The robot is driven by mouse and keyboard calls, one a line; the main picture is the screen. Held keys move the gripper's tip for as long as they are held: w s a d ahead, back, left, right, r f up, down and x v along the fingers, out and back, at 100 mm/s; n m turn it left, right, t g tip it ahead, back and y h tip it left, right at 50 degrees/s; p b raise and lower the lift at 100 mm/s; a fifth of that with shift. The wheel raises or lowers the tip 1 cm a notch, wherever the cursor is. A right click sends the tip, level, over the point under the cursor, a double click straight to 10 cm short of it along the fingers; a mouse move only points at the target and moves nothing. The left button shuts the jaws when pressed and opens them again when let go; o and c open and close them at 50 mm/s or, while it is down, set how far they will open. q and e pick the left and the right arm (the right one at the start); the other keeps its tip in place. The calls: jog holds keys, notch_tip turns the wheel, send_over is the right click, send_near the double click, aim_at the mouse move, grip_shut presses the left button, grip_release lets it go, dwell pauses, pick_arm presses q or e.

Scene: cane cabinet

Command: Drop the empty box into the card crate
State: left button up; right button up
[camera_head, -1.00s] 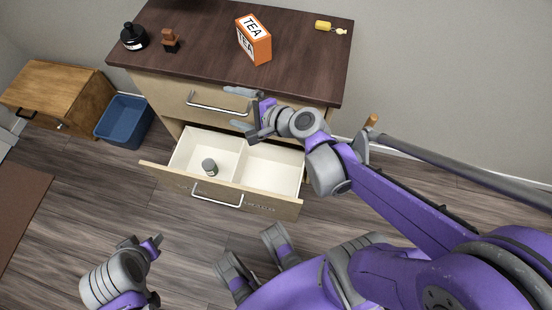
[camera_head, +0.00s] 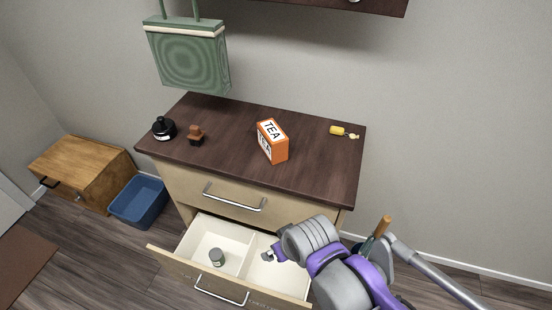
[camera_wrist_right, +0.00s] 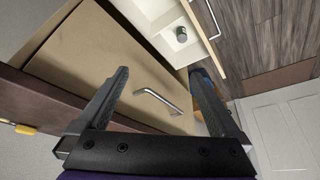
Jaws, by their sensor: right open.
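An orange and white tea box (camera_head: 272,141) stands upright on the dark cabinet top; whether it is empty cannot be seen. A blue open crate (camera_head: 139,202) stands on the floor left of the cabinet. A bit of blue also shows behind a finger in the right wrist view. My right gripper (camera_head: 268,257) is in front of the cabinet, by the pulled-out drawer and below the tea box. In the right wrist view my right gripper (camera_wrist_right: 158,75) is open and empty, facing the upper drawer front. My left gripper is not in view.
The lower drawer (camera_head: 197,279) is pulled out and holds a small jar (camera_head: 216,257). A black bottle (camera_head: 164,128), a brown figure (camera_head: 196,135) and a yellow item (camera_head: 344,132) stand or lie on the cabinet top. A wooden chest (camera_head: 81,170) is left of the crate.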

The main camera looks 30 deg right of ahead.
jog(key=w+d+r+p, duration=0.1)
jog(key=w+d+r, duration=0.2)
jog(key=w+r, duration=0.4)
jog(key=w+d+r+p, duration=0.2)
jog(key=w+d+r, duration=0.15)
jog(key=w, duration=0.45)
jog(key=p, duration=0.2)
send_near(274, 131)
jog(key=shift+w+a+f+m, duration=0.15)
jog(key=shift+w+f, duration=0.1)
jog(key=shift+f, duration=0.35)
jog(key=shift+w+a+f+m, duration=0.15)
jog(key=shift+w+f, duration=0.1)
jog(key=shift+f, duration=0.35)
jog(key=shift+w+d+f, duration=0.15)
jog(key=shift+w+d, duration=0.05)
jog(key=shift+d, duration=0.05)
jog(key=b+x, duration=0.1)
jog(key=x, duration=0.4)
jog(key=shift+f, duration=0.2)
jog(key=x, duration=0.5)
jog(key=shift+w+a, duration=0.1)
jog(key=shift+w, duration=0.1)
jog(key=shift+f, duration=0.2)
jog(key=c, duration=1.5)
